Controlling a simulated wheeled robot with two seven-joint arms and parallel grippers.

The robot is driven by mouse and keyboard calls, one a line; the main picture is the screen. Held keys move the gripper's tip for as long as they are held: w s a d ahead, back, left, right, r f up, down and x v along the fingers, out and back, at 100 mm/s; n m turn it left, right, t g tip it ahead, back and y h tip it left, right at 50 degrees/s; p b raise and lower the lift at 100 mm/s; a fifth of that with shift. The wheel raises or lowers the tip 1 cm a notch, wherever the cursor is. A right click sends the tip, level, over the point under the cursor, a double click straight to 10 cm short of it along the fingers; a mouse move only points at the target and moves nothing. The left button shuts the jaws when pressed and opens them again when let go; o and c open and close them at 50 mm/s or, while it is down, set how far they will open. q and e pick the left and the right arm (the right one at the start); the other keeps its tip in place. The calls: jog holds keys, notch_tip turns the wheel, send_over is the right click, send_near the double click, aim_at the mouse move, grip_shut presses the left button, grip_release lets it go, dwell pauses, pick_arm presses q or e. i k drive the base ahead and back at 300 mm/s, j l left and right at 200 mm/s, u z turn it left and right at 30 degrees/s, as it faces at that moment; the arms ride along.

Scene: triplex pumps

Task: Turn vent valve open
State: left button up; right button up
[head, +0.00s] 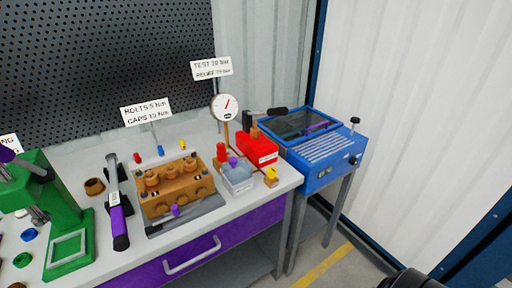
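No part is labelled as the vent valve, so I cannot tell which one it is. A test pump stands at the right end of the bench. It has a red body (257,149), a clear tank (238,183) with a purple knob (233,161), a red fitting (221,152) and a small brass block (271,178) at its front right. A round gauge (225,107) stands on a post behind the tank. Neither gripper can be made out; a dark rounded shape at the bottom right edge may be part of my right arm.
The bench (200,238) also carries a brass pump block (175,188), a torque wrench (118,205) and a green press (62,215). A blue washer cabinet (325,165) stands right of the bench. Floor at the right is clear.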

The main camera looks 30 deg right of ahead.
aim_at(271, 171)
jog(key=l+z, duration=0.35)
jog(key=k+l+z, duration=0.1)
jog(key=z, duration=0.3)
jog(key=l+z, duration=0.35)
jog(key=i+j, duration=0.05)
